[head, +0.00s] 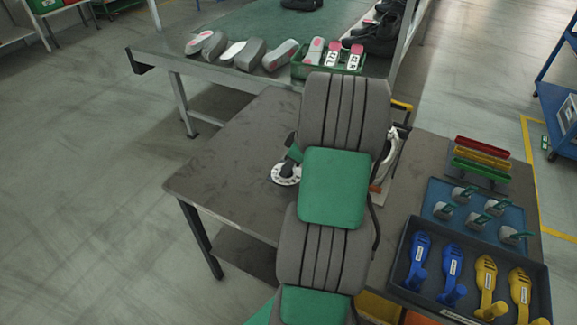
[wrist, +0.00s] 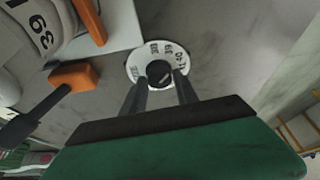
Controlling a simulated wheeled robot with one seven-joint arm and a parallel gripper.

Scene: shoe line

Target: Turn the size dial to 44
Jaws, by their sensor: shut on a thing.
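The size dial is a white numbered disc (wrist: 175,52) with a dark round knob at its centre. In the wrist view it sits beyond my fingers, and numbers around 38 to 40 seem to show on its rim, small and hard to read. My gripper (wrist: 160,85) has its two dark fingers on either side of the knob, shut on it. In the head view the dial (head: 285,177) lies on the grey table at the left of my arm, partly covered by my gripper (head: 289,168). The pointer's exact setting cannot be told.
Right of my arm are a dark tray (head: 397,287) of blue and yellow tools and a blue tray (head: 429,207). The grey table (head: 225,175) is clear at left.

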